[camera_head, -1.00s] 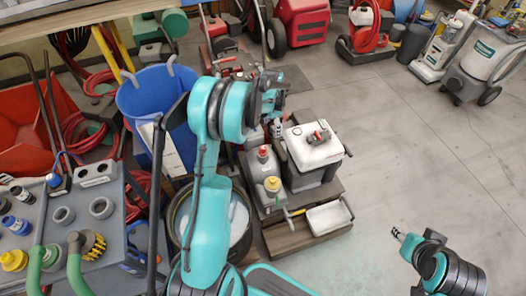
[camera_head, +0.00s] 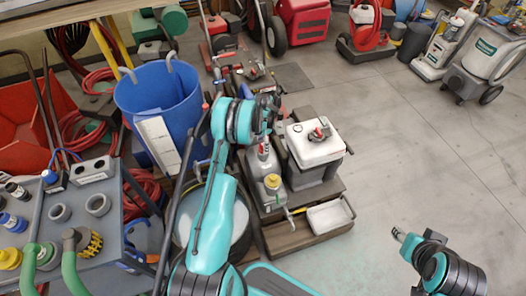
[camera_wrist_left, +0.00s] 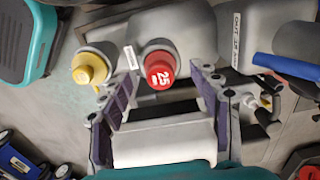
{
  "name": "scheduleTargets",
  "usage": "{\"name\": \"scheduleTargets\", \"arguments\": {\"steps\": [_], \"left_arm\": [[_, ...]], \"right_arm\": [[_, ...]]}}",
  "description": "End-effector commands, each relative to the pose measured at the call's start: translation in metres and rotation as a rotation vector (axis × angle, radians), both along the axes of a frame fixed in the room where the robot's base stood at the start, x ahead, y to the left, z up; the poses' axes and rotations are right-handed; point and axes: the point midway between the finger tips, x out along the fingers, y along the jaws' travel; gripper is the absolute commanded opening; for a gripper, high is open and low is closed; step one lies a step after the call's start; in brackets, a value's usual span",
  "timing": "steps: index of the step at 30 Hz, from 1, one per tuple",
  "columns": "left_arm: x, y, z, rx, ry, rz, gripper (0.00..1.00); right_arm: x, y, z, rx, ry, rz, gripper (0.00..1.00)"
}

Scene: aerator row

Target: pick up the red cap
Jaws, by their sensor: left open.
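The red cap (camera_wrist_left: 160,70), marked 25, sits on a grey container in the left wrist view. In the head view it is largely hidden by my left gripper (camera_head: 264,143). My left gripper also shows in the left wrist view (camera_wrist_left: 163,85), open, with a finger on either side of the red cap's line. The cap appears between and just beyond the fingertips, and no contact shows. My right gripper (camera_head: 399,234) is over the floor at the lower right, too small to tell open from shut.
A yellow cap (camera_wrist_left: 89,68) stands just left of the red one and also shows in the head view (camera_head: 272,182). A white-topped container (camera_head: 314,145) stands to the right on the cart. A blue bucket (camera_head: 160,100) is at the left.

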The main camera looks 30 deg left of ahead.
Motion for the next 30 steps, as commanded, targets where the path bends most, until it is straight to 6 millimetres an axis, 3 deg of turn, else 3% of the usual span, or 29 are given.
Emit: {"name": "scheduleTargets", "arguments": {"steps": [1, 3, 11, 17, 30], "left_arm": [[0.0002, -0.0001, -0.0137, 0.000, 0.000, 0.000, 0.62], [0.0001, -0.0001, -0.0209, 0.000, 0.000, 0.000, 0.62], [0.0000, -0.0001, -0.0216, 0.000, 0.000, 0.000, 0.59], [0.0000, -0.0001, -0.0216, 0.000, 0.000, 0.001, 0.08], [-0.0001, -0.0001, -0.0180, 0.000, 0.000, 0.001, 0.08]], "right_arm": [[0.0000, 0.0000, -0.0089, 0.000, 0.000, 0.000, 0.40], [-0.0001, 0.0000, -0.0119, 0.000, 0.000, 0.000, 0.40], [0.0001, 0.0000, -0.0104, 0.000, 0.000, 0.000, 0.40], [0.0000, 0.0000, -0.0105, 0.000, 0.000, 0.000, 0.40], [0.0000, 0.0000, -0.0085, 0.000, 0.000, 0.000, 0.40]]}}
